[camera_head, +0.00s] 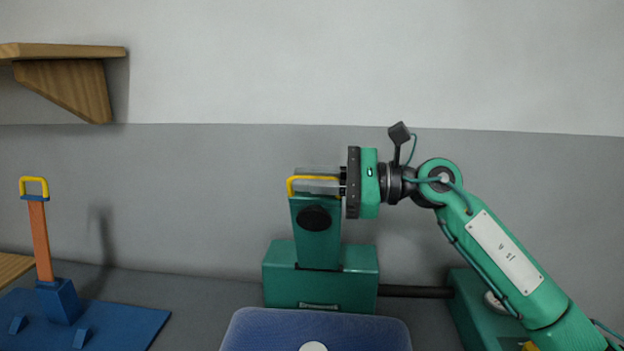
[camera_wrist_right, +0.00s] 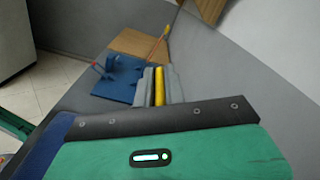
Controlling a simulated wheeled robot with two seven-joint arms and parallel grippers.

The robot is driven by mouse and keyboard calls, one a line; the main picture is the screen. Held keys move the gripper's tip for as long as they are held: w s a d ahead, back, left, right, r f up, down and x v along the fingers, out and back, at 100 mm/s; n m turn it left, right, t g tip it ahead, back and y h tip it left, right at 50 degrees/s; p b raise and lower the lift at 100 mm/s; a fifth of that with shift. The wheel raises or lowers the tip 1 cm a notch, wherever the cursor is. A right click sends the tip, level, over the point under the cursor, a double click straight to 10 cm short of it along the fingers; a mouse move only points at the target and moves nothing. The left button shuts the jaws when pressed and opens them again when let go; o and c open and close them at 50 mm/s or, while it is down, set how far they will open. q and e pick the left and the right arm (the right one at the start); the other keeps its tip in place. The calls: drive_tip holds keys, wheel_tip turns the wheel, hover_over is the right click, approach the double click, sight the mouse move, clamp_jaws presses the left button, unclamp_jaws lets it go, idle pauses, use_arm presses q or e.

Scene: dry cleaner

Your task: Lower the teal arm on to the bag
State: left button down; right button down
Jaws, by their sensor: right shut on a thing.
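The teal arm (camera_head: 318,238) stands upright on a teal base (camera_head: 320,290) in the middle of the head view. A yellow handle (camera_head: 311,178) is at its top. My right gripper (camera_head: 318,184) comes in from the right and is shut on this handle. In the right wrist view the yellow handle (camera_wrist_right: 159,87) lies between the grey fingers. A dark round knob (camera_head: 314,217) is on the front of the teal arm. No bag can be made out for certain. My left gripper is not in view.
A blue padded thing (camera_head: 315,331) with a white disc is at the bottom, in front of the teal base. At left, an upright orange arm (camera_head: 40,240) with a yellow handle stands on a blue base (camera_head: 110,325). A wooden shelf (camera_head: 65,52) is on the wall.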

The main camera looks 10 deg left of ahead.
idle(0.4)
drive_tip(key=c, duration=1.5)
unclamp_jaws()
drive_tip(key=shift+d, duration=0.1)
